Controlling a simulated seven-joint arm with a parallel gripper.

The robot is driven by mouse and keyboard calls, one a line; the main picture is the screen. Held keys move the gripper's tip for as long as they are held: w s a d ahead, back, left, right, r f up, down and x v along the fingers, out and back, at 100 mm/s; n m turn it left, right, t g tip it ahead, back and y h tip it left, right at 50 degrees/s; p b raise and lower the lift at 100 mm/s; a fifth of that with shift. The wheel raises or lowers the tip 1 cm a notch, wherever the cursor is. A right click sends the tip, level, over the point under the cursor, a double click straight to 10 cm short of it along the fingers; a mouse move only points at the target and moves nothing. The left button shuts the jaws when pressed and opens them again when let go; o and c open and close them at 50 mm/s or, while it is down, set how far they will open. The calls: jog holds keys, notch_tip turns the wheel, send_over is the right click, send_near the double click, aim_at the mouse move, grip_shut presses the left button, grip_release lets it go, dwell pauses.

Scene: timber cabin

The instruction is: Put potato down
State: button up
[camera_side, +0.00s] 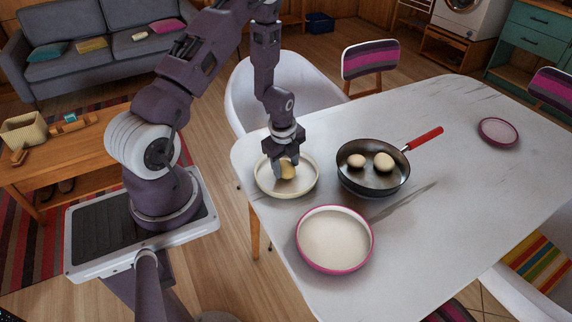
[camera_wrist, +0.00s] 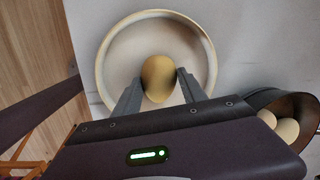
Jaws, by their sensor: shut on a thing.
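A yellow-brown potato (camera_side: 287,171) is between the fingers of my gripper (camera_side: 286,168) in the side view. My gripper is shut on it, over a cream plate with a raised rim (camera_side: 262,186). The wrist view shows the potato (camera_wrist: 158,78) held between both fingertips, with the plate (camera_wrist: 104,62) around it below. I cannot tell whether the potato touches the plate's bottom. Two paler potatoes lie in the dark frying pan (camera_side: 372,190) just right of the plate; part of the pan also shows in the wrist view (camera_wrist: 291,97).
A pink-rimmed dish (camera_side: 335,240) stands nearer the camera on the white table (camera_side: 450,200). A small pink plate (camera_side: 498,131) lies at the far right. The pan's red handle (camera_side: 426,138) points right and back. The table between pan and small plate is clear.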

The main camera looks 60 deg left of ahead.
jog(key=shift+f, duration=0.1)
jog(key=o, duration=1.5)
notch_tip(320, 180, up, 13)
jog(key=s+d, duration=0.1)
jog(key=d, duration=0.1)
notch_tip(320, 180, up, 13)
jog(key=n+t, duration=0.2)
jog(key=n, duration=0.4)
send_over(285, 172)
jog(key=s+d, duration=0.2)
jog(key=d, duration=0.6)
jog(key=s+d+r+n+t, duration=0.1)
jog(key=s+d+r+n, duration=0.3)
jog(key=s, duration=0.3)
jog(key=s+d+r+n+t+h, duration=0.1)
jog(key=s+d+r+n, duration=0.4)
jog(key=s, duration=0.2)
jog(key=shift+d+n, duration=0.3)
